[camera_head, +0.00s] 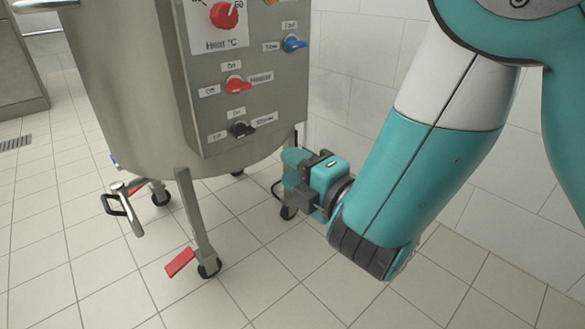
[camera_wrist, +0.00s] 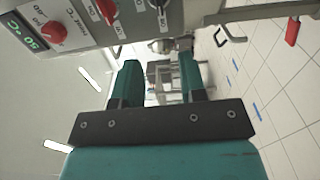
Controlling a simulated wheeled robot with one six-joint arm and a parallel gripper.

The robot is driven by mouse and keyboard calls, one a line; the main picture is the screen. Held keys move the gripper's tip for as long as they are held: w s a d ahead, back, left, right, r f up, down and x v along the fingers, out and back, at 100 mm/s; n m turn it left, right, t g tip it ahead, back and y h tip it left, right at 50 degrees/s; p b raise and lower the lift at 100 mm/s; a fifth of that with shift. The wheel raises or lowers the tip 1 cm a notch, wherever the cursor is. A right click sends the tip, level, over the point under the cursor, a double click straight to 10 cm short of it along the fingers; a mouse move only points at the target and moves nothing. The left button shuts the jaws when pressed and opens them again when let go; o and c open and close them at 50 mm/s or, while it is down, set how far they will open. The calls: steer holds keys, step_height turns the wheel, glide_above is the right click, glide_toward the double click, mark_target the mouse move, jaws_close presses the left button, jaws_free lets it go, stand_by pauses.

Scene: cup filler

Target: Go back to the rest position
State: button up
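My gripper (camera_head: 292,160) is in front of the lower right of the steel tank (camera_head: 120,90) in the head view, low near its legs. In the wrist view its two teal fingers (camera_wrist: 158,68) stand apart with nothing held between them. The tank's control panel (camera_head: 245,75) is above and left of the gripper in the head view. The panel also shows along the top left of the wrist view (camera_wrist: 85,22). The head view does not show clearly whether the gripper touches the tank.
The tank stands on wheeled legs, with a red pedal (camera_head: 180,262) on one and a valve handle (camera_head: 117,205) at lower left. A black knob (camera_head: 241,129) is lowest on the panel. A tiled wall (camera_head: 350,75) is behind my arm. Open tiled floor lies in front.

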steer(key=shift+v, duration=0.9)
steer(key=shift+w+d, duration=0.1)
steer(key=shift+d, duration=0.1)
steer(key=d+r+m+g+h+p, duration=0.1)
steer(key=d+r+m+h+p, duration=0.25)
steer(key=d+m+h, duration=0.35)
steer(key=d+r+m+g+h+p, duration=0.25)
steer(key=d+m+p, duration=0.2)
steer(key=m, duration=0.45)
steer(key=s+d+r+m+g+y+p, duration=0.1)
steer(key=s+r+m+g+p, duration=0.15)
steer(key=s+r+g, duration=0.55)
steer(key=s+d+r+m+g+y+p, duration=0.1)
steer(key=s+r+p, duration=0.3)
steer(key=s, duration=0.7)
step_height(320, 180, up, 38)
steer(key=s+p, duration=0.1)
steer(key=p, duration=3.7)
steer(key=shift+a+f+g, duration=0.2)
steer(key=shift+g, duration=0.25)
